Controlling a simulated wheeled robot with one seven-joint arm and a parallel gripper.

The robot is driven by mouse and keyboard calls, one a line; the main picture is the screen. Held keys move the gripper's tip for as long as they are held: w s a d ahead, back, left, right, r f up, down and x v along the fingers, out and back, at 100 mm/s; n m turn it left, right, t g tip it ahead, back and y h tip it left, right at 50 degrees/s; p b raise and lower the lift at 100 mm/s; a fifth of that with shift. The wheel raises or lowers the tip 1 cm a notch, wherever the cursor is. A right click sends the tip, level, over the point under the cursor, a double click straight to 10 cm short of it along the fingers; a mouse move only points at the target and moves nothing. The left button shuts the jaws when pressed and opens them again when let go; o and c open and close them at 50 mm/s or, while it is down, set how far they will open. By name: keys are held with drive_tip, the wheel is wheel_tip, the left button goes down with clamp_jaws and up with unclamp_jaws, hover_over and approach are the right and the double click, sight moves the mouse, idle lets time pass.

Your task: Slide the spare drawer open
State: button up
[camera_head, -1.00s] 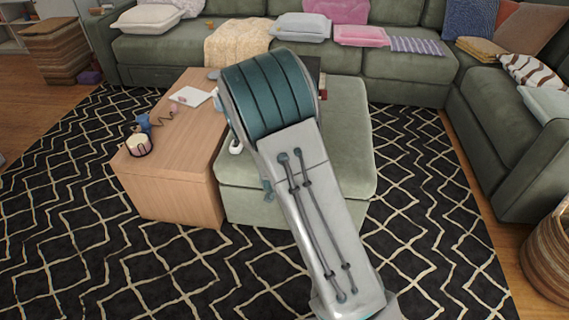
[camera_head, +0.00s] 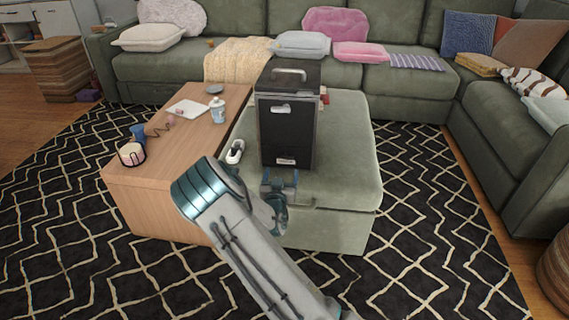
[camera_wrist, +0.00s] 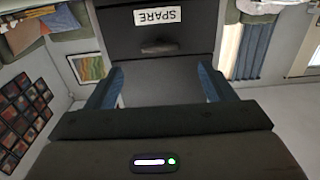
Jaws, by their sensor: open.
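A small black cabinet (camera_head: 286,135) stands upright on the green ottoman in the head view. It has a light handle high on its front and a small white label (camera_head: 285,161) low down. In the wrist view the picture is upside down, and a white label reading SPARE (camera_wrist: 157,15) sits on the dark drawer front (camera_wrist: 125,35). A small dark handle (camera_wrist: 158,48) shows beside that label. My gripper (camera_head: 280,183) is low in front of the cabinet. Its blue fingers (camera_wrist: 159,70) are spread apart and empty, with the handle seen between and beyond their tips. The drawer looks shut.
A wooden table (camera_head: 185,150) adjoins the ottoman (camera_head: 345,150) on the left, holding a bottle (camera_head: 218,110), a blue cup (camera_head: 138,134) and a candle-like jar (camera_head: 132,155). A white shoe-like item (camera_head: 235,151) lies beside the cabinet. Patterned rug (camera_head: 420,240) lies open in front.

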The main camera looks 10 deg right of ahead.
sight(285, 159)
drive_tip(key=b+x, duration=0.1)
drive_tip(key=x, duration=0.7)
